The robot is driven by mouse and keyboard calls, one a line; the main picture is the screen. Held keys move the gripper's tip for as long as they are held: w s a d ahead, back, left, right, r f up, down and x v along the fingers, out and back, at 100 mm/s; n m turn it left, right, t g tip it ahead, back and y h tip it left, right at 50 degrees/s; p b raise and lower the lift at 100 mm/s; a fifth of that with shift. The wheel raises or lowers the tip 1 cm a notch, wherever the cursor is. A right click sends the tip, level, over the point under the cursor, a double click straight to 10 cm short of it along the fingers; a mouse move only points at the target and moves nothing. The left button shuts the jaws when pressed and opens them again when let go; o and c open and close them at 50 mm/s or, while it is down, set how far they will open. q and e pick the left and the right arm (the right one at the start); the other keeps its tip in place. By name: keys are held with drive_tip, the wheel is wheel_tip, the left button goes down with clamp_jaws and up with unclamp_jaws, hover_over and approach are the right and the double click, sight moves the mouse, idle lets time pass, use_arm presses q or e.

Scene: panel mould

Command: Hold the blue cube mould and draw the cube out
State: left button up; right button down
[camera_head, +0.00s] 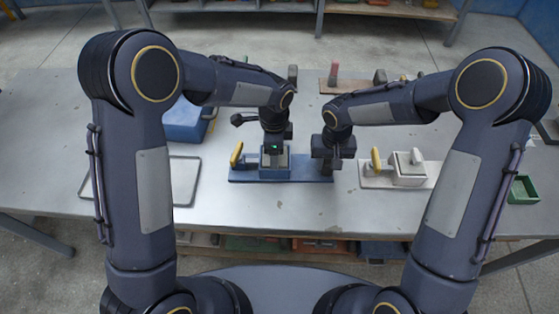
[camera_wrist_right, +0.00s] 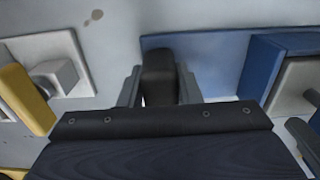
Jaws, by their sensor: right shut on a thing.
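The blue cube mould (camera_head: 243,174) lies on the table at the middle, a blue base plate with a square blue box (camera_head: 275,173) on it. A yellow handle (camera_head: 237,153) stands at its left end. A grey block, likely the cube, shows inside the box in the right wrist view (camera_wrist_right: 294,92). My right gripper (camera_head: 327,158) is at the base's right end, shut on a dark upright post (camera_wrist_right: 158,75), with a finger on each side. My left gripper (camera_head: 273,146) is over the box; its fingers are too hidden to read.
A white mould (camera_head: 408,178) with a yellow handle stands to the right, near my right gripper. A green tray (camera_head: 523,190) is at the far right. A blue bin (camera_head: 183,122) and grey tray (camera_head: 184,182) are at left. A brown board (camera_head: 352,87) lies behind.

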use_arm(q)
drive_tip(key=shift+r, duration=0.1)
drive_tip(key=shift+c, duration=0.4)
drive_tip(key=shift+r, duration=3.4)
drive_tip(key=shift+r, duration=0.15)
drive_tip(key=shift+r, duration=1.45)
use_arm(e)
drive_tip(key=c, duration=1)
unclamp_jaws()
drive_tip(key=shift+o, duration=0.2)
drive_tip(key=shift+r, duration=0.1)
